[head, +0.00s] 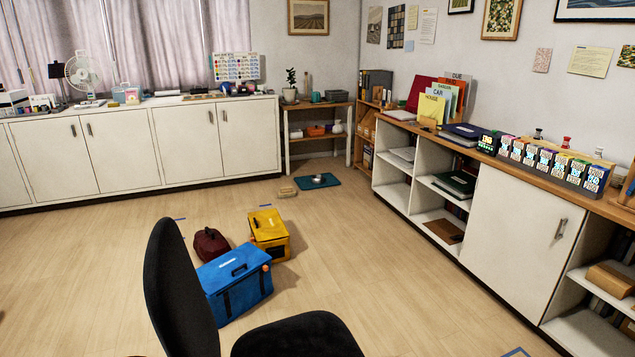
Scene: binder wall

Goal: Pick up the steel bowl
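A small shiny steel bowl (317,180) sits on a dark teal mat (331,184) on the floor at the far side of the room. The mat lies in front of the small wooden shelf table near the back corner. The bowl is small at this distance, so its contents cannot be made out. Neither of my grippers shows in the head view.
A black office chair (174,290) stands close in front. Beyond it are a blue box (228,283), a yellow box (268,228) and a dark red bag (210,244). A small tan block (288,192) lies beside the mat.

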